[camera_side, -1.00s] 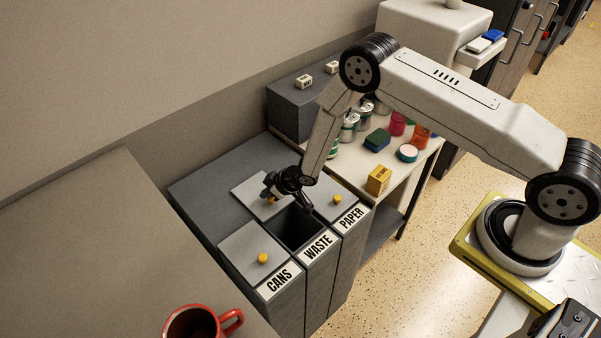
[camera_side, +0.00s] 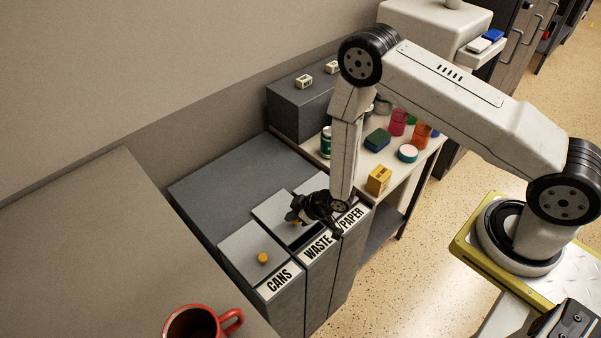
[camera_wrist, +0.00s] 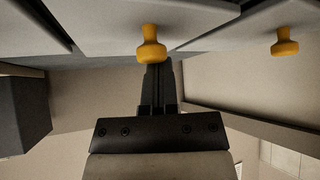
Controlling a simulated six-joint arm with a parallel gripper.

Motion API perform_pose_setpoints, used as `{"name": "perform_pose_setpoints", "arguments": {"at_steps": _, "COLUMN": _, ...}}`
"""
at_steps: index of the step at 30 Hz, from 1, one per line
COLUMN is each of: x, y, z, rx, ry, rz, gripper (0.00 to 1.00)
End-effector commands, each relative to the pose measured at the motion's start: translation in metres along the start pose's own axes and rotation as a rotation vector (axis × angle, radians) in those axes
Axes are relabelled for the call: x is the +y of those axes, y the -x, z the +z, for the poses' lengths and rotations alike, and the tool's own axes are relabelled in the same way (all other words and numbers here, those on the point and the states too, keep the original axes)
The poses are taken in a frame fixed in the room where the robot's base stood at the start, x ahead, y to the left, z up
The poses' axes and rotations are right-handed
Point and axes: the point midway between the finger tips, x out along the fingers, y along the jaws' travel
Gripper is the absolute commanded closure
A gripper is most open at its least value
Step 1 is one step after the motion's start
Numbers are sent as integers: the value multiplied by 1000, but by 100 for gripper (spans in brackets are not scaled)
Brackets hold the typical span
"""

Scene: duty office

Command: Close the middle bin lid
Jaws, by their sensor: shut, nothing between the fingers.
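The middle bin, labelled WASTE (camera_side: 318,248), stands between the CANS and PAPER bins. Its flat grey lid (camera_side: 274,212) lies partly under my gripper, and a narrow dark part of the opening shows near its front edge. My gripper (camera_side: 296,216) is shut and empty, low over this lid beside its yellow knob. In the wrist view my fingers (camera_wrist: 158,85) are together, right by a yellow knob (camera_wrist: 151,46) on a grey lid (camera_wrist: 110,22). I cannot tell whether they touch the knob. My gripper hides part of the lid and opening in the side view.
The CANS lid (camera_side: 248,243) with its yellow knob lies to the left. The PAPER bin (camera_side: 352,216) is on the right. A bench (camera_side: 350,172) with cans, a yellow box (camera_side: 378,180) and cups stands beyond. A red mug (camera_side: 195,322) stands in the foreground.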

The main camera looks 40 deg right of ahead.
Motion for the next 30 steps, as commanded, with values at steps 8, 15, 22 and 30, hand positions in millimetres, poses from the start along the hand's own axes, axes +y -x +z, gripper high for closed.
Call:
{"name": "perform_pose_setpoints", "arguments": {"at_steps": 8, "x": -13, "y": 18, "z": 20, "rx": -5, "ry": 0, "rz": 1, "gripper": 100}}
{"name": "perform_pose_setpoints", "arguments": {"at_steps": 15, "x": -14, "y": 19, "z": 22, "rx": -7, "ry": -1, "rz": 1, "gripper": 100}}
{"name": "perform_pose_setpoints", "arguments": {"at_steps": 22, "x": -14, "y": 18, "z": 21, "rx": -9, "ry": -1, "rz": 0, "gripper": 100}}
{"name": "perform_pose_setpoints", "arguments": {"at_steps": 30, "x": -13, "y": 9, "z": 5, "rx": -1, "ry": 1, "rz": 1, "gripper": 100}}
